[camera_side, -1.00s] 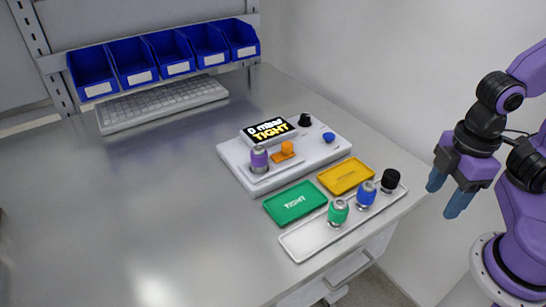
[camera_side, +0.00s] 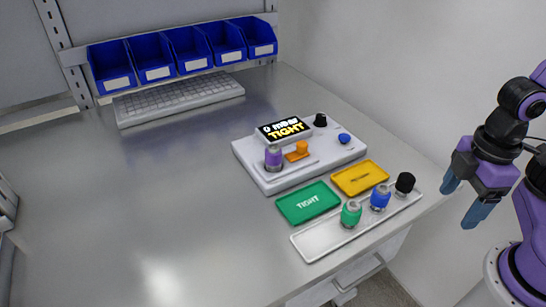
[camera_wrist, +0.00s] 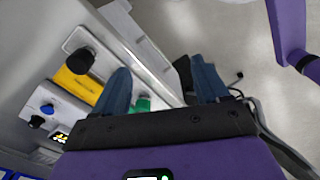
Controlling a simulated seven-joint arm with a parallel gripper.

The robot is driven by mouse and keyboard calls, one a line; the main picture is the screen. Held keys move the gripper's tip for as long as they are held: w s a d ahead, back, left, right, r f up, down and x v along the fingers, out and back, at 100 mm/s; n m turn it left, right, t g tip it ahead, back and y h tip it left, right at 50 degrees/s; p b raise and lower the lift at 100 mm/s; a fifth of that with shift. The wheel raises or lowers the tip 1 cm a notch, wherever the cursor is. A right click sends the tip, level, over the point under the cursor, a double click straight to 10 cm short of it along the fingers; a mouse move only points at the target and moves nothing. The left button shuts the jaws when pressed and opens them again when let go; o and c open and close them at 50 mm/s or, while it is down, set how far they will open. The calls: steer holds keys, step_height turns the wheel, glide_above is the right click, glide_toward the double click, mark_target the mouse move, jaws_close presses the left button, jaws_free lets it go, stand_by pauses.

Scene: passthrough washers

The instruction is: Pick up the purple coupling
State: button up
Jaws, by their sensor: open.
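The purple coupling (camera_side: 273,158) stands upright at the front left of the white test fixture (camera_side: 330,155), beside an orange part (camera_side: 298,151). My gripper (camera_side: 463,205) is open and empty, off the right edge of the table, well apart from the coupling. In the wrist view the two blue fingers of my gripper (camera_wrist: 162,88) are spread with nothing between them. The purple coupling cannot be made out in the wrist view.
A white tray (camera_side: 318,241) holds a green coupling (camera_side: 351,214), a blue coupling (camera_side: 380,198) and a black one (camera_side: 404,184). Blue bins (camera_side: 156,72) and a keyboard (camera_side: 180,98) are behind. The left table is clear.

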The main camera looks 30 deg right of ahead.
steer(key=w+a+r+n, duration=0.1)
steer(key=w+a+r, duration=0.2)
steer(key=w+a, duration=0.45)
steer(key=w+a+r+n, duration=0.1)
steer(key=w+a+r, duration=0.3)
steer(key=w, duration=0.7)
steer(key=n+y, duration=0.1)
steer(key=n, duration=0.2)
glide_toward(274, 146)
step_height(274, 146, down, 6)
steer(key=shift+w+d+r, duration=0.1)
steer(key=shift+d+r, duration=0.05)
steer(key=shift+a+f, duration=0.3)
steer(key=shift+f, duration=0.55)
steer(key=shift+a+f, duration=0.25)
steer(key=shift+f, duration=0.6)
steer(key=shift+a+f, duration=0.3)
steer(key=shift+f, duration=0.55)
steer(key=c, duration=1.2)
steer(key=shift+r, duration=0.1)
steer(key=shift+c, duration=0.2)
